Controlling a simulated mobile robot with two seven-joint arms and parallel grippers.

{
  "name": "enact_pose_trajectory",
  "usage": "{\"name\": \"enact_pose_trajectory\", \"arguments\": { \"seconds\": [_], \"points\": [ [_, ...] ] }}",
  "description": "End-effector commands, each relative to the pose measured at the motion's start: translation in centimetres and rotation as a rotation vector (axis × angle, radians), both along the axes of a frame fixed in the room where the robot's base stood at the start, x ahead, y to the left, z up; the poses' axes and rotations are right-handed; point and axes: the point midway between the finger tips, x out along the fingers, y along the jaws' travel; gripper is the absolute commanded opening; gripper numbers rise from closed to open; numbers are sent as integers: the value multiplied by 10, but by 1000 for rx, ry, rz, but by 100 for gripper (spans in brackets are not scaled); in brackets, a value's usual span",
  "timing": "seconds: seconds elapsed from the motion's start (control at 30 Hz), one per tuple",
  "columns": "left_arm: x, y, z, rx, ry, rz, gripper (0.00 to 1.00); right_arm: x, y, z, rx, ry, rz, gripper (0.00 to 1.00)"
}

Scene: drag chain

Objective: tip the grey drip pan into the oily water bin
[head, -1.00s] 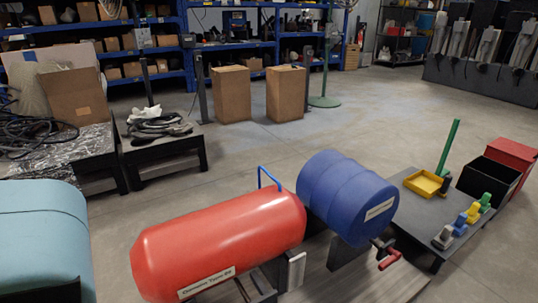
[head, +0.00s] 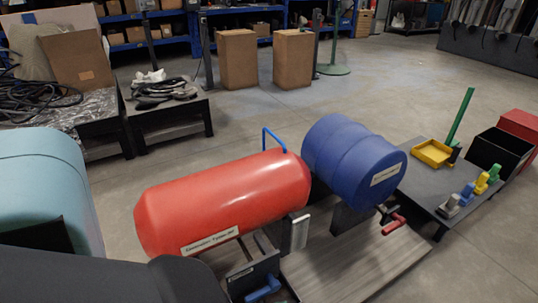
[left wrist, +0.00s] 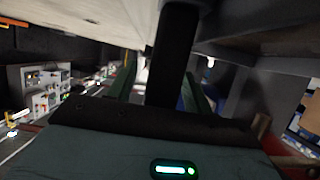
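I cannot pick out a grey drip pan for sure. A dark grey, plate-like part with a blue handle (head: 265,288) shows at the bottom of the head view, below the red tank (head: 230,200); I cannot tell whether it is the pan. A black open bin (head: 500,150) stands at the right beside a red bin (head: 522,124); no label tells which holds oily water. My left gripper (left wrist: 160,88) shows in the left wrist view, its two dark green fingers apart, with a black post beyond them. I see nothing held. My right gripper is not in view.
A blue drum (head: 345,150) with a red-handled tap (head: 394,224) lies beside the red tank. A low dark table (head: 425,190) carries a yellow tray (head: 434,153), a green post (head: 460,115) and several small coloured parts. Open floor lies behind.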

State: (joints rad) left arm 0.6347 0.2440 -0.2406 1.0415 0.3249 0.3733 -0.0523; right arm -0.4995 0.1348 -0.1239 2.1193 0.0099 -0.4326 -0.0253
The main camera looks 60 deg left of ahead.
Motion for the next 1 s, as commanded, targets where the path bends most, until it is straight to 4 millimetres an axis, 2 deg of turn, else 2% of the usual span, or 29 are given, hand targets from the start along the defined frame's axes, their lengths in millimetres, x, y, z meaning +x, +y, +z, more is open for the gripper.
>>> {"name": "enact_pose_trajectory", "arguments": {
  "seconds": [0.07,0.37,1.0],
  "points": [
    [0,0,0,0,0,0,40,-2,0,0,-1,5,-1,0],
    [0,0,0,0,0,0,0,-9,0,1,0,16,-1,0],
    [-2,1,3,2,-3,0,0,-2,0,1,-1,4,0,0]
  ]
}}
